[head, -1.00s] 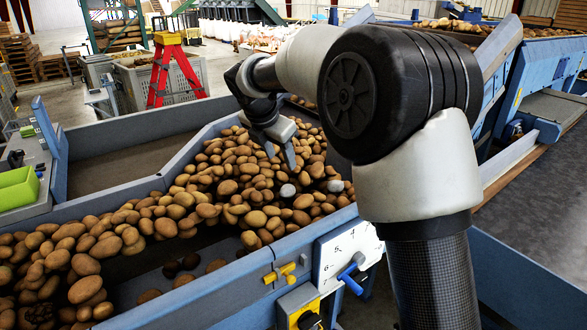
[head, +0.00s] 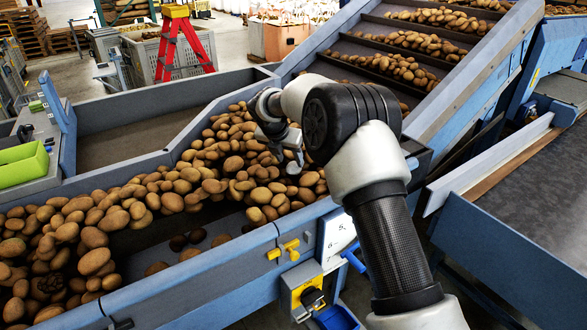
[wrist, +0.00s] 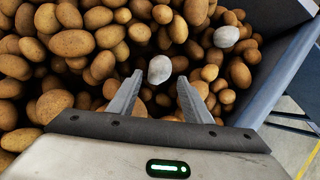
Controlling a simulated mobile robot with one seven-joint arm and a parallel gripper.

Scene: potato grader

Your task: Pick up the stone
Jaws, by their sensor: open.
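Two pale grey stones lie among the brown potatoes in the wrist view. One stone (wrist: 160,69) sits between and just beyond my fingertips. The other stone (wrist: 226,36) lies farther off to the right, near the side wall. My gripper (wrist: 160,79) is open, with one finger on each side of the nearer stone's line and nothing held. In the head view my gripper (head: 294,158) points down low over the potato heap (head: 215,165). My arm hides part of the heap there, and the stones are hard to make out.
The heap lies in a blue-walled trough (head: 235,264). A slatted conveyor (head: 440,22) carrying potatoes rises behind my arm. A green bin (head: 24,164) stands at the left. A red stepladder (head: 183,45) stands behind.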

